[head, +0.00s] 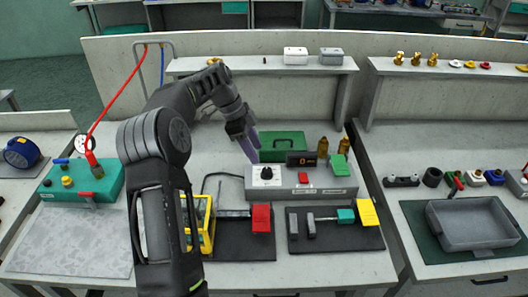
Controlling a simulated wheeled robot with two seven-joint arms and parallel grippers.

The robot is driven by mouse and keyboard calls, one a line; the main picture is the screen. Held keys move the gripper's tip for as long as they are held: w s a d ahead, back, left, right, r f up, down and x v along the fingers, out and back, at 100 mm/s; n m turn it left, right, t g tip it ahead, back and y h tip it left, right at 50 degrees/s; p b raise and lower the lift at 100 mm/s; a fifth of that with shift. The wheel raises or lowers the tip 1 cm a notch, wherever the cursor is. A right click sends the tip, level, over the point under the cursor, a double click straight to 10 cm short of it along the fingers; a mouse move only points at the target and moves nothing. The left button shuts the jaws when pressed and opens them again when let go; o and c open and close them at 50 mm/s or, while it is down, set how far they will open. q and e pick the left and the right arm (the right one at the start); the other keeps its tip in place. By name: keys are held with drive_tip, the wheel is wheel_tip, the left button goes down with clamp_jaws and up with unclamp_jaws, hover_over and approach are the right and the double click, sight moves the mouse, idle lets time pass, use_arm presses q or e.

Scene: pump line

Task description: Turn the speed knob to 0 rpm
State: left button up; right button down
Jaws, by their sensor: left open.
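The speed knob (267,173) is a black round knob with a light mark, on the left part of a grey control box (317,192) on the bench. A small dark display (301,159) stands at the back of the box and shows an orange 0. A red button (303,178) sits right of the knob. My left gripper (253,152) is open, with its fingers pointing down, just above and left of the knob. A gap seems to show between the fingertips and the knob. My right gripper is not in view.
Behind the box lie a green case (282,147) and brass fittings (322,147). In front are black mats with a red block (261,217) and a yellow plate (368,212). A teal unit (100,181) with a red hose stands left. A grey tray (470,222) is at right.

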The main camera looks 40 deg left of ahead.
sight(266, 169)
use_arm(q)
drive_tip(key=shift+p+x, duration=0.8)
drive_tip(key=shift+x, duration=3)
clamp_jaws()
